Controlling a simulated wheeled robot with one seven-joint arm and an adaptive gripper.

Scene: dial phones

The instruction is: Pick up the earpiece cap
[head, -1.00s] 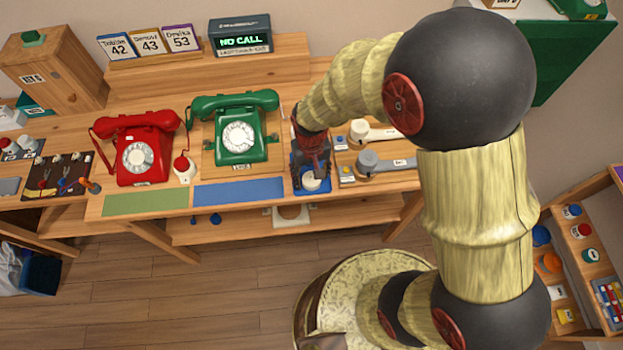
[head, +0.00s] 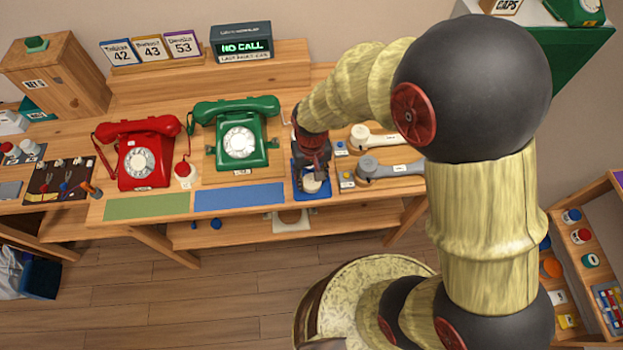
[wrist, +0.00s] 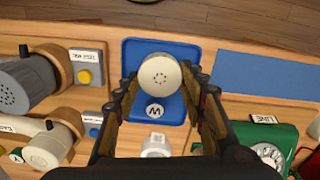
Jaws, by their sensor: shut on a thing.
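The earpiece cap (wrist: 160,77) is a round cream piece with small holes in its face. In the wrist view it sits between my two fingertips, over the blue mat (wrist: 188,52). My gripper (wrist: 159,84) is shut on it. In the head view my gripper (head: 313,170) points down over the blue mat (head: 298,193), with the cap (head: 313,184) at its tips. Whether the cap touches the mat is hard to tell. A round white "W" mark (wrist: 155,111) shows on the mat beside the cap.
A green phone (head: 238,140) and a red phone (head: 145,155) stand to the left. Grey (head: 385,170) and cream (head: 372,137) handsets lie to the right. A small white piece (wrist: 156,146) shows between my fingers, nearer the wrist. The blue strip (head: 240,197) is bare.

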